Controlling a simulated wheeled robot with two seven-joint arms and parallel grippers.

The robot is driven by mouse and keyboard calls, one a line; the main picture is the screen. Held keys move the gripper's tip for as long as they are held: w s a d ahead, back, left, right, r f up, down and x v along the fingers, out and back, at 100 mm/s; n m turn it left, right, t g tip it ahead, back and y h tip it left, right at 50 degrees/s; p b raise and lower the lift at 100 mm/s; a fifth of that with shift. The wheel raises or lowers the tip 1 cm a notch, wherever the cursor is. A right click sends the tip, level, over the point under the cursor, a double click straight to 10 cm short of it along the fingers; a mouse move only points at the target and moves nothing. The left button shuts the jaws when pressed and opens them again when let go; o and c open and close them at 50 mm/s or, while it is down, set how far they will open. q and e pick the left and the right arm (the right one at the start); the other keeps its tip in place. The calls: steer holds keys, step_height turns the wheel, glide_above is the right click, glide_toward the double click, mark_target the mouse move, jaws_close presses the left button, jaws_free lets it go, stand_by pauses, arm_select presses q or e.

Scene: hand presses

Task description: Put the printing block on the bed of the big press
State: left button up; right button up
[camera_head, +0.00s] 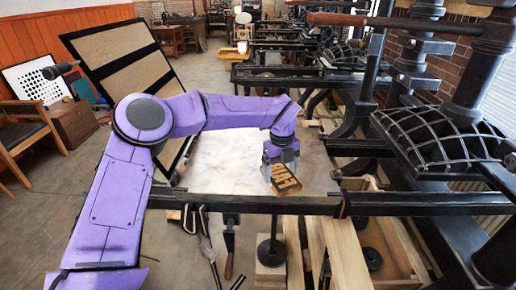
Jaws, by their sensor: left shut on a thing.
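The printing block (287,182) is a small tan slab with dark raised letters. My left gripper (281,163) is shut on it from above and holds it tilted. The block shows over the right part of a pale flat bed (222,165), close to its front edge. I cannot tell whether the block touches the bed. The big press (440,135), black with a lattice platen and a thick screw column, stands at the right, beside the bed. My right gripper is not in view.
A black rail (240,204) runs along the front of the bed. Wooden beams (343,252) and hanging tools (228,250) are below it. A tall framed board (125,65) leans behind my left arm. More presses stand at the back. A chair (28,135) is at the left.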

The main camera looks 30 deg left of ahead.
arm_select(q)
steer(key=a+r+n+p, duration=0.25)
steer(key=a+n, duration=0.55)
steer(key=n, duration=0.8)
steer(key=shift+n, duration=0.6)
steer(key=shift+w+a+f+b, duration=0.15)
steer(key=shift+f+b, duration=0.15)
steer(key=shift+f, duration=0.95)
steer(key=shift+a+f+b, duration=0.15)
steer(key=shift+f+b, duration=0.15)
steer(key=shift+f, duration=0.95)
steer(key=shift+w+a+f+b, duration=0.15)
steer(key=shift+f+b, duration=0.15)
steer(key=shift+f, duration=0.95)
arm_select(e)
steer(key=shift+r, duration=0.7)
arm_select(q)
steer(key=shift+f+b, duration=0.35)
steer(key=shift+b, duration=0.05)
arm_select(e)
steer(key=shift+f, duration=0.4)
arm_select(q)
steer(key=o, duration=1.4)
steer(key=shift+s, duration=0.1)
steer(key=shift+c, duration=0.2)
steer(key=shift+r, duration=0.1)
